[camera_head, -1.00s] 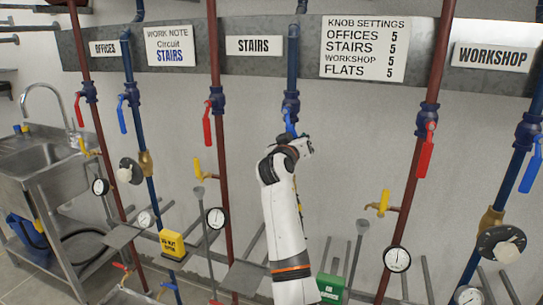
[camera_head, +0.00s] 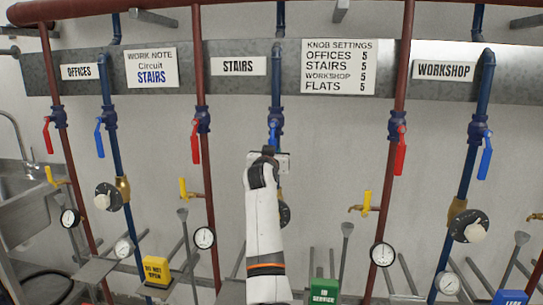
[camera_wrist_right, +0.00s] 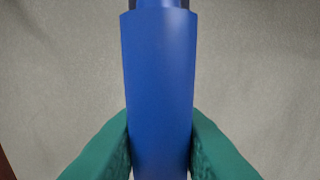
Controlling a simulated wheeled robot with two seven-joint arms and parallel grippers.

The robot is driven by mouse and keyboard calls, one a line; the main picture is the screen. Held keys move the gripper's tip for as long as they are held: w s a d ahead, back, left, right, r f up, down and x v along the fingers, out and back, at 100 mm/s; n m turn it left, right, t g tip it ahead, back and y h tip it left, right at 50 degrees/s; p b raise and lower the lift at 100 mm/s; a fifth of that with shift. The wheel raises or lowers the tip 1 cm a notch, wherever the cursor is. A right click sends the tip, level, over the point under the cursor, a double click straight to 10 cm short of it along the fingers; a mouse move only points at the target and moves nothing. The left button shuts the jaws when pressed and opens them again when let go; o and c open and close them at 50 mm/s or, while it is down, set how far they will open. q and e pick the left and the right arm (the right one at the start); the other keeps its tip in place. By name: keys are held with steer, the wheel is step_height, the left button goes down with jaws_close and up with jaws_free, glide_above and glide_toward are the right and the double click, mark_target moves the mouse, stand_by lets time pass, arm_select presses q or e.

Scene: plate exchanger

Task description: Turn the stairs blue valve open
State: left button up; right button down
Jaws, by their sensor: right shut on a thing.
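The stairs blue valve (camera_head: 276,121) is on the blue pipe just right of the STAIRS sign (camera_head: 238,66) in the head view. Its blue handle (camera_head: 273,138) hangs down along the pipe, its lower part hidden by my right gripper (camera_head: 270,154). In the right wrist view the handle (camera_wrist_right: 160,75) stands upright and fills the middle. The green fingertips of my right gripper (camera_wrist_right: 160,150) press on both sides of it. My left gripper is in neither view.
Red-handled valves (camera_head: 197,140) (camera_head: 399,150) are on red pipes either side. More blue handles hang at left (camera_head: 99,138) and right (camera_head: 486,157). Dials, yellow taps, a yellow sign (camera_head: 156,270) and a green sign (camera_head: 323,291) are lower down.

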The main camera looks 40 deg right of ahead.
steer(key=shift+r, duration=0.1)
steer(key=c, duration=1.6)
jaws_free()
steer(key=o, duration=0.4)
steer(key=shift+w, duration=0.2)
steer(key=shift+s+a, duration=0.1)
steer(key=p+v, duration=0.1)
steer(key=v, duration=1.1)
steer(key=shift+p, duration=0.4)
